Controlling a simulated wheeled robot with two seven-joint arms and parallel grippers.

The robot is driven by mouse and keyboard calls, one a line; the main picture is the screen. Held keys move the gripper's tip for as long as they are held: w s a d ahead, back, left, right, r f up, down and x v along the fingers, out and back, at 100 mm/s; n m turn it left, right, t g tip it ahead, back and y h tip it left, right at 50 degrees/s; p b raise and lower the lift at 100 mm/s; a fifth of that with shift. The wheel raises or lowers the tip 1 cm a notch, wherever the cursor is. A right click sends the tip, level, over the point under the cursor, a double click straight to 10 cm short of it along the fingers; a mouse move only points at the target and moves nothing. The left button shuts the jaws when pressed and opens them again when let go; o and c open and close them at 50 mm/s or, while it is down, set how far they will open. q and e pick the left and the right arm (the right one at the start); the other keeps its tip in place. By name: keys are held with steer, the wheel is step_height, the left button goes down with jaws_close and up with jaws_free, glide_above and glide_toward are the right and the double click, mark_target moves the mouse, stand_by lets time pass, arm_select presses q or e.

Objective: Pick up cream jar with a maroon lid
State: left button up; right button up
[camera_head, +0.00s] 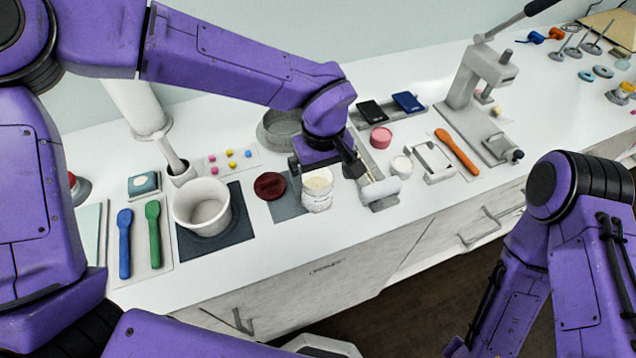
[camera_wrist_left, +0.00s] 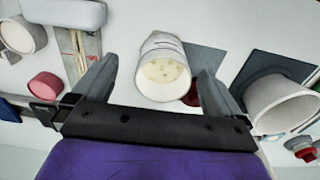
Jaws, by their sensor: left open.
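The white cream jar (camera_head: 317,196) stands upright and open near the counter's front edge, with pale cream inside. In the left wrist view the jar (camera_wrist_left: 163,72) shows between the fingers. In the wrist view the lid (camera_wrist_left: 192,96) is mostly hidden behind a finger. My left gripper (camera_head: 328,169) is open at the jar, its fingers on either side, with a gap to each. My right arm shows at the right, but its gripper is out of view.
A white pot (camera_head: 203,207) stands on a dark mat to the left, beside green (camera_head: 153,234) and blue spatulas. A white roller (camera_head: 381,192) and a small white jar (camera_head: 401,166) are to the right. A grey bowl (camera_head: 278,130) is behind my gripper.

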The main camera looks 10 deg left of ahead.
arm_select(q)
steer(key=shift+s+f, duration=0.1)
steer(key=shift+f, duration=0.4)
steer(key=f, duration=0.2)
steer(key=a+f+p, duration=0.1)
steer(key=w+f, duration=0.1)
steer(key=f, duration=0.1)
steer(key=shift+a+f, duration=0.15)
steer(key=shift+f, duration=0.15)
steer(key=c, duration=1)
steer(key=shift+c, duration=0.5)
steer(key=shift+r, duration=0.1)
